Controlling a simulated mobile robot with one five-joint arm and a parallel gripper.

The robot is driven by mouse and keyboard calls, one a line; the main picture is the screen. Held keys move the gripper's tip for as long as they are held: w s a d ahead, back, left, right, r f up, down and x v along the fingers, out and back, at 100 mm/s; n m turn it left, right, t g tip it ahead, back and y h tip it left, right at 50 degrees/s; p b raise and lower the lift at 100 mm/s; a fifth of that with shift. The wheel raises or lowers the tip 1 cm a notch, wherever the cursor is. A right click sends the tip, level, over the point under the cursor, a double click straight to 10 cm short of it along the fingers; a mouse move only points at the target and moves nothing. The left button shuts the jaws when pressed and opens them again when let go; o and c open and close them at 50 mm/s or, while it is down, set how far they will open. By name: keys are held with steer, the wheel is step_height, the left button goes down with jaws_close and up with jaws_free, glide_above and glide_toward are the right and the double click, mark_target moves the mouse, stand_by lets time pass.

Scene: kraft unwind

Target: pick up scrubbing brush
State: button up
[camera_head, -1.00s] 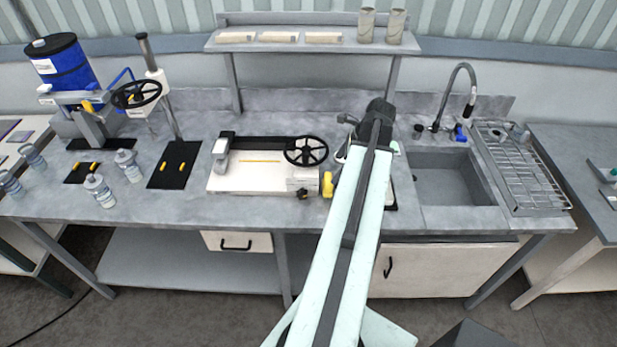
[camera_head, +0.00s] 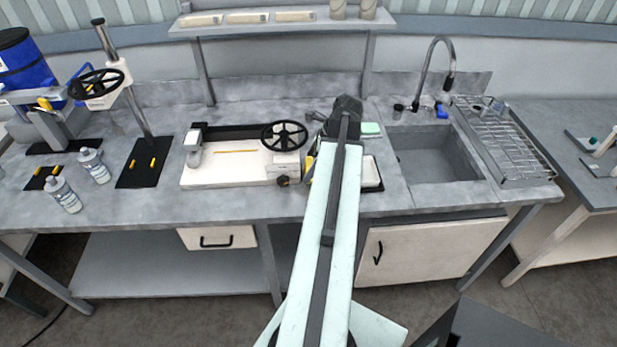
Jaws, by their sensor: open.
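I cannot clearly make out the scrubbing brush. A small blue object (camera_head: 441,111) behind the sink, by the tap's foot, may be it, but it is too small to tell. My gripper (camera_head: 345,107) is the dark end of my pale arm, seen from behind over the back of the counter, left of the sink. It is open, and I see nothing held in it. My arm hides part of the counter under it.
The sink (camera_head: 435,156) and wire drying rack (camera_head: 508,145) lie to the right. A green sponge (camera_head: 370,129) and a white block on a dark tray (camera_head: 371,172) lie right of my arm. A handwheel device (camera_head: 235,165) stands left. The tap (camera_head: 428,75) rises behind the sink.

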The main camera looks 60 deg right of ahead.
steer(key=shift+r, duration=0.15)
steer(key=shift+c, duration=0.6)
steer(key=c, duration=1.6)
steer(key=shift+s+d+r+p, duration=0.1)
steer(key=shift+r+p, duration=0.3)
steer(key=shift+p, duration=0.15)
step_height(320, 180, up, 6)
steer(key=p, duration=0.6)
steer(key=shift+s+r, duration=0.1)
steer(key=shift+r, duration=0.1)
steer(key=s+d, duration=0.3)
steer(key=s, duration=0.2)
steer(key=s+d, duration=0.4)
steer(key=s, duration=0.1)
steer(key=s+d, duration=0.4)
steer(key=s, duration=0.2)
steer(key=shift+d+f, duration=0.15)
steer(key=shift+d, duration=0.05)
